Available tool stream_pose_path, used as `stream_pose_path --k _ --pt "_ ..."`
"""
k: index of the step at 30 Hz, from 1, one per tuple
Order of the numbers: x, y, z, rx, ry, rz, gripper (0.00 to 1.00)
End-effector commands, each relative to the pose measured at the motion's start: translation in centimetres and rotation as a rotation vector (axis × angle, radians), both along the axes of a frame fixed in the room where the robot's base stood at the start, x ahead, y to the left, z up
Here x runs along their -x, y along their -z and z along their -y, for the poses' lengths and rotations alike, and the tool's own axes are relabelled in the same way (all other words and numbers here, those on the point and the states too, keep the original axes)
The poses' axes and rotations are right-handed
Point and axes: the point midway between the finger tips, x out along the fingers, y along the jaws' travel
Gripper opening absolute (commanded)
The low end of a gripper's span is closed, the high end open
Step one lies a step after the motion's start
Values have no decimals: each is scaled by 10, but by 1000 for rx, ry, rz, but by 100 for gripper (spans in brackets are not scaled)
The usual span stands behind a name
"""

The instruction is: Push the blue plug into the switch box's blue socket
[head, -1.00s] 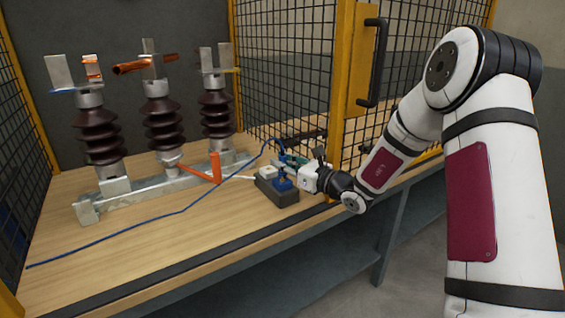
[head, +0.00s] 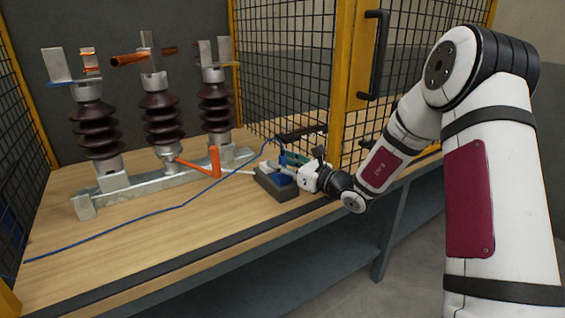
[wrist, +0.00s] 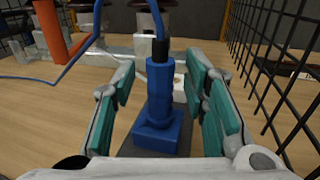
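The blue plug (wrist: 159,88) stands upright on the blue socket (wrist: 157,136) in the wrist view, with a blue cable running up from its dark top. The plug's lower end meets the socket; how deep it sits I cannot tell. The dark switch box (head: 277,190) is at the table's front right in the head view. My gripper (wrist: 168,95) is open, its teal-padded fingers on either side of the plug with gaps to both. In the head view my gripper (head: 288,163) hides most of the plug, and only blue shows beneath it.
The metal base rail (head: 150,192) carries several brown insulators (head: 162,115) to the left. An orange lever (head: 214,162) stands near the box. The mesh and yellow door frame (head: 352,90) are close on the right. The front left tabletop is clear, crossed by the blue cable (head: 150,213).

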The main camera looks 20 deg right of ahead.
Motion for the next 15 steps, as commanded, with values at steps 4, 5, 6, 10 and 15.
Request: stream_pose_path --k 4,5,6,10,15 --pt "0 0 0 0 0 0 40" --pt "1 0 1 1 0 -1 40" --pt "2 0 2 1 1 -1 40" --pt "13 0 10 1 2 0 40" --pt "40 0 28 1 4 -2 40"
